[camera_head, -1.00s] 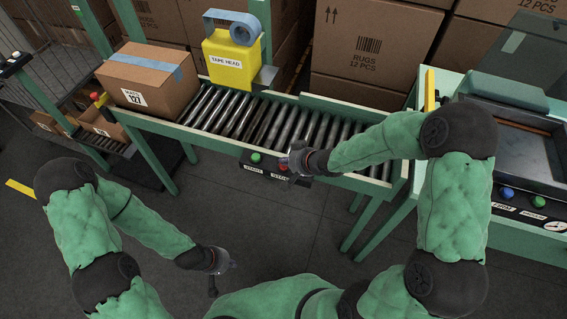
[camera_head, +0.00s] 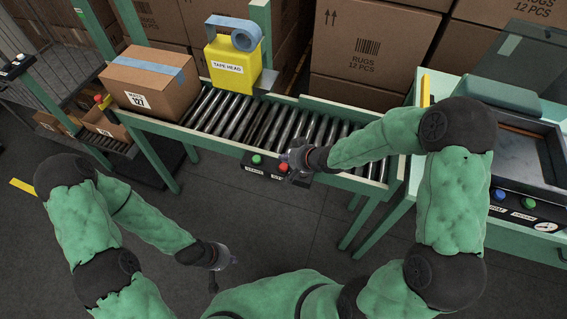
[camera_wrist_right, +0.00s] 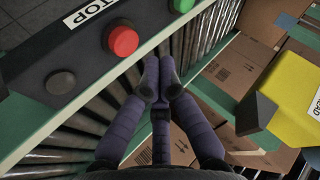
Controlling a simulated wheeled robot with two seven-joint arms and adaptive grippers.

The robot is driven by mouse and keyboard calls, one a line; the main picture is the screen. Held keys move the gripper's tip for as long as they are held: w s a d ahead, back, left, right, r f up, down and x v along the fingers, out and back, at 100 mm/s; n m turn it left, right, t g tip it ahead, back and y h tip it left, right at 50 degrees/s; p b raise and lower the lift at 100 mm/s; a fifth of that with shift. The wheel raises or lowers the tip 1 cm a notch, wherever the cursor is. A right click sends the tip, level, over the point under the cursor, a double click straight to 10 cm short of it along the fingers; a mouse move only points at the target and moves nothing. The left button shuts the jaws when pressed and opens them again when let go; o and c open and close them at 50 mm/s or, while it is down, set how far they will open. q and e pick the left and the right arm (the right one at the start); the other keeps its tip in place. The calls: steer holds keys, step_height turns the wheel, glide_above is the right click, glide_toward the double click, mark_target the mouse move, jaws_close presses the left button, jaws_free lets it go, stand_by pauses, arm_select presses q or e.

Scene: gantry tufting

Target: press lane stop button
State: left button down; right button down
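The lane control box (camera_head: 262,166) hangs on the front rail of the roller conveyor. It carries a green button (camera_head: 256,159) and a red button (camera_head: 283,168). In the right wrist view the red button (camera_wrist_right: 123,41) sits beside a label reading "STOP". My right gripper (camera_head: 288,155) is over the box, close to the red button. In the wrist view its fingertips (camera_wrist_right: 160,75) are together with nothing between them, beside the red button; contact does not show. My left gripper (camera_head: 223,262) hangs low over the floor, away from the box; its finger opening is unclear.
A taped carton (camera_head: 150,80) sits on the left of the conveyor (camera_head: 265,118), near a yellow tape head (camera_head: 232,65). A bench at the right has blue (camera_head: 499,195) and green (camera_head: 529,203) buttons. Rug cartons (camera_head: 375,45) stack behind. A dark knob (camera_wrist_right: 59,82) is on the control box.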

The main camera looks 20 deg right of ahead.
mark_target(286, 167)
steer(key=shift+r+p, duration=1.65)
steer(key=shift+r, duration=0.2)
steer(key=shift+f, duration=0.1)
steer(key=s+a+f+g, duration=0.2)
steer(key=s+f+g, duration=0.1)
steer(key=s+f, duration=0.6)
steer(key=s+a+f+g, duration=0.3)
steer(key=s+f+g, duration=0.1)
steer(key=s+f, duration=0.6)
steer(key=s, duration=0.3)
steer(key=shift+a+f+h, duration=0.25)
steer(key=shift+f+h, duration=0.05)
steer(key=shift+h, duration=0.1)
steer(key=shift+s, duration=0.1)
